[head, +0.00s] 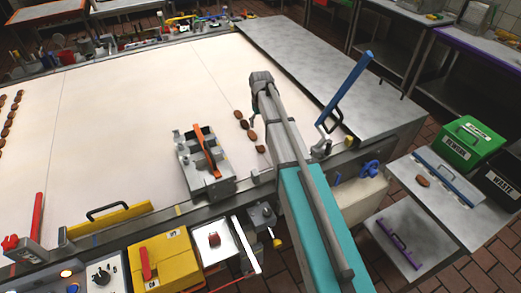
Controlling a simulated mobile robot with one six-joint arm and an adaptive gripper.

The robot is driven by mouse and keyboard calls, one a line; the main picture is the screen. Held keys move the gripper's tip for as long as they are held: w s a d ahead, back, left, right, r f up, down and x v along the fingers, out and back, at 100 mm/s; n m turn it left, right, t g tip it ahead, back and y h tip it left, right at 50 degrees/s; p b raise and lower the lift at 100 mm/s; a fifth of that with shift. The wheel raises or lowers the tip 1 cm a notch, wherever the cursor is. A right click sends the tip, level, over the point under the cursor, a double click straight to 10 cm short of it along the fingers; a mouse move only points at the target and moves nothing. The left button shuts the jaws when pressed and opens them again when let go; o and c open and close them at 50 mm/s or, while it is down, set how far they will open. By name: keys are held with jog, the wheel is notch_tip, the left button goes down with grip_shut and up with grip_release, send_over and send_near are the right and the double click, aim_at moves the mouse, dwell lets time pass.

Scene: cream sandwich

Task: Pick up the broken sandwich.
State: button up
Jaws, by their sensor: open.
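A short row of brown cream sandwiches lies on the pale belt (130,100), just left of my arm. The row runs from a far sandwich (238,114) to a near one (261,149) close to the belt's front edge. Another brown sandwich (423,181) lies on the grey side table at the right. They are too small to tell which one is broken. My gripper (254,123) hangs from the far end of my arm, beside the row, open and partly hidden by the arm. I cannot tell whether it touches a sandwich.
A metal fixture with an orange handle (207,150) stands left of the row. A blue lever (347,88) rises at the right. More sandwiches (9,121) line the far left. The belt's middle is clear.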

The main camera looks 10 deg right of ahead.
jog(key=b, duration=0.8)
send_over(261, 147)
jog(key=shift+f, duration=4.15)
jog(key=shift+s+f+b, duration=0.1)
jog(key=shift+f+b, duration=2.45)
jog(key=shift+f, duration=0.05)
jog(key=c, duration=0.8)
